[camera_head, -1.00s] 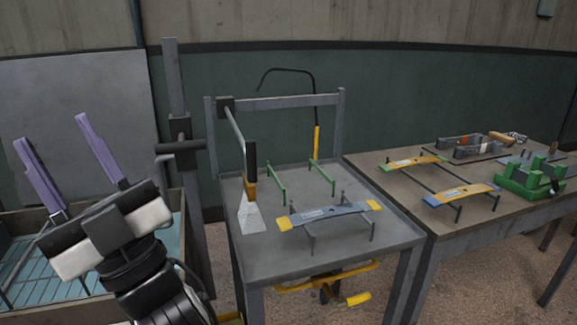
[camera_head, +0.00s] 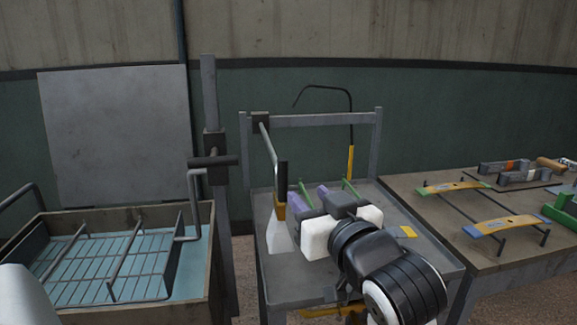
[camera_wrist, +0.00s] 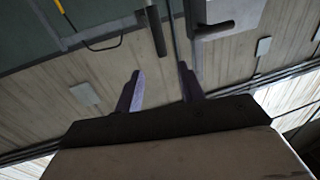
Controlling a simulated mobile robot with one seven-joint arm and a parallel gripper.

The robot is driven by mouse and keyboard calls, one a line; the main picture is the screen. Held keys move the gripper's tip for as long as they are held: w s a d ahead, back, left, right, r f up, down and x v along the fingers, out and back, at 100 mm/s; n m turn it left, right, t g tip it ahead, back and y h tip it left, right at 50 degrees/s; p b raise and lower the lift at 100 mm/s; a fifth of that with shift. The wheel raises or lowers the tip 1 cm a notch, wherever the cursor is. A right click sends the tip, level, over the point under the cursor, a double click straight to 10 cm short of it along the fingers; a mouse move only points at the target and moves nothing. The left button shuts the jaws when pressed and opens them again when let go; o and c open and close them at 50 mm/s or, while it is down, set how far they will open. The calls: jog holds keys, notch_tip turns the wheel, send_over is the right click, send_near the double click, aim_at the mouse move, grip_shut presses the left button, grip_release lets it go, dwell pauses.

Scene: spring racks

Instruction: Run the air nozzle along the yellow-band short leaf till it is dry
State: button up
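The yellow-band leaf, grey-blue with yellow ends, lies on a small stand on the middle table. In the head view my arm hides most of it; one yellow end (camera_head: 408,231) shows. A fitting with a black grip, yellow collar and pale flared end (camera_head: 280,212) hangs at the table's left. A thin black hooked tube with a yellow sleeve (camera_head: 350,160) stands at the back. I cannot tell for certain which is the air nozzle. My gripper (camera_head: 308,194) is over the table, purple fingers apart. In the wrist view it (camera_wrist: 160,82) is open and empty.
A grey frame (camera_head: 320,120) rises at the table's back. A post with a dark side bar (camera_head: 213,160) stands left, beside a bin with a wire rack (camera_head: 110,265). The right table (camera_head: 450,220) holds two more leaves and green and grey fixtures.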

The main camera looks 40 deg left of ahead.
aim_at(285, 171)
jog(key=p+x, duration=0.4)
jog(key=x, duration=0.9)
jog(key=shift+p, duration=0.3)
grip_shut()
